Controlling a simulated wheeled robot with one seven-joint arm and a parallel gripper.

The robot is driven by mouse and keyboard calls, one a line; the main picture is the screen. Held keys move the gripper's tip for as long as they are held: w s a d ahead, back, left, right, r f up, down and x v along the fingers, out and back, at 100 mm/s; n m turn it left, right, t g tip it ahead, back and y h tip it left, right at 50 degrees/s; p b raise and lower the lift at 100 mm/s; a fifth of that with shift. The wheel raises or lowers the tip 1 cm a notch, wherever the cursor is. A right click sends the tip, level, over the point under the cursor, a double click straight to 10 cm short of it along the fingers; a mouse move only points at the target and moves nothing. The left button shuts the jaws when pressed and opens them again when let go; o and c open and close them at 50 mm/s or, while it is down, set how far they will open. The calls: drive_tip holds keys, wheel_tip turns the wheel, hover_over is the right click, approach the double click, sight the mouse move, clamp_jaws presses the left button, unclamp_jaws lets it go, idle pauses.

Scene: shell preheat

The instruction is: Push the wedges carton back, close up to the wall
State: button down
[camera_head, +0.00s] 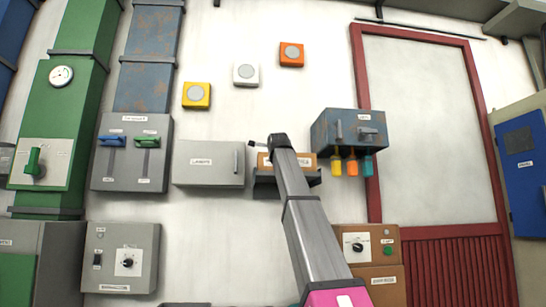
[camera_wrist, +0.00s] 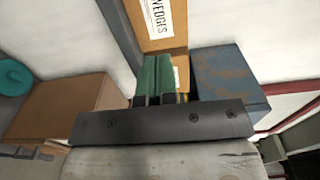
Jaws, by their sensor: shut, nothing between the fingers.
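The wedges carton (camera_head: 264,160) is an orange-brown box on a small dark shelf (camera_head: 265,190) on the wall. In the head view my arm covers its middle. In the wrist view the carton (camera_wrist: 177,44) shows a white label reading WEDGES, turned sideways. My gripper (camera_wrist: 158,62) has its green fingers together and empty, in front of the carton's face. I cannot tell whether the fingertips touch it. The gap between carton and wall is hidden, and the fingers are hidden in the head view.
A blue-grey box (camera_head: 347,128) with hanging coloured tags is close to the shelf's right. A grey cabinet (camera_head: 208,164) is on its left. Brown boxes (camera_head: 362,243) are below right. Yellow, white and orange square units sit on the wall above. The white wall between is bare.

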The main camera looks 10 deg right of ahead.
drive_tip(key=w, duration=1.2)
drive_tip(key=shift+w+d, duration=0.15)
drive_tip(key=shift+w, duration=0.05)
drive_tip(key=w, duration=1.3)
drive_tip(key=shift+w+d, duration=0.15)
drive_tip(key=shift+w, duration=0.2)
drive_tip(key=shift+s, duration=0.1)
